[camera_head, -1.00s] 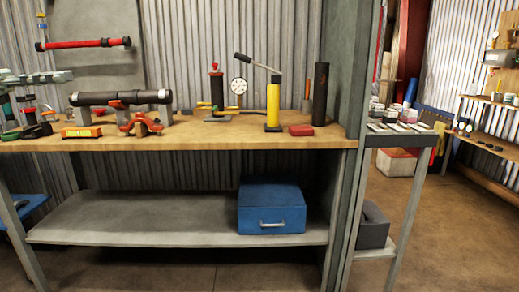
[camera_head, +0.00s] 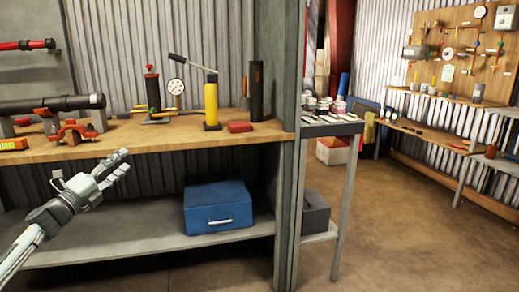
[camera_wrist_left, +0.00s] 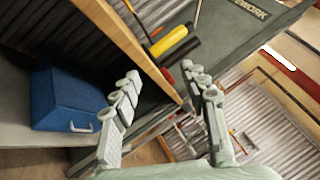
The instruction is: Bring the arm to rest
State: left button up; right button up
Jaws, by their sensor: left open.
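My left gripper (camera_head: 110,172) is at the lower left of the head view, in front of the workbench (camera_head: 165,145) and a little below its top edge. It is open and empty, and its two fingers (camera_wrist_left: 160,112) stand apart in the left wrist view. Its arm comes in from the lower left corner. It looks clear of the bench edge, though the exact gap is hard to tell. My right gripper does not show in either view.
On the bench stand a yellow hand pump (camera_head: 211,104), a gauge (camera_head: 175,87), a black cylinder (camera_head: 256,92) and a clamped pipe (camera_head: 50,104). A blue toolbox (camera_head: 218,207) sits on the lower shelf (camera_head: 150,240). A grey post (camera_head: 288,190) bounds the bench. The floor (camera_head: 400,225) at right is open.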

pick_arm(q)
jog(key=s+d+f+n+g+y, duration=0.25)
jog(key=s+f+n, duration=0.3)
jog(key=f, duration=0.55)
jog(key=s+d+f+n+g+y, duration=0.2)
jog(key=s+f+n+y, duration=0.3)
jog(key=f, duration=0.6)
jog(key=s+d+f+n+g+y, duration=0.2)
jog(key=s+f+n, duration=0.4)
jog(key=f, duration=0.4)
jog(key=s+d+f+n+g, duration=0.2)
jog(key=s+f, duration=0.3)
jog(key=s, duration=0.4)
jog(key=s+d+f+n+g+h, duration=0.1)
jog(key=s+d+f+n+g, duration=0.2)
jog(key=s, duration=0.7)
jog(key=s+d+f+n+g, duration=0.3)
jog(key=s+f, duration=0.4)
jog(key=s, duration=0.3)
jog(key=shift+s+d+f+g, duration=0.2)
jog(key=shift+d+g, duration=0.4)
jog(key=shift+g, duration=0.35)
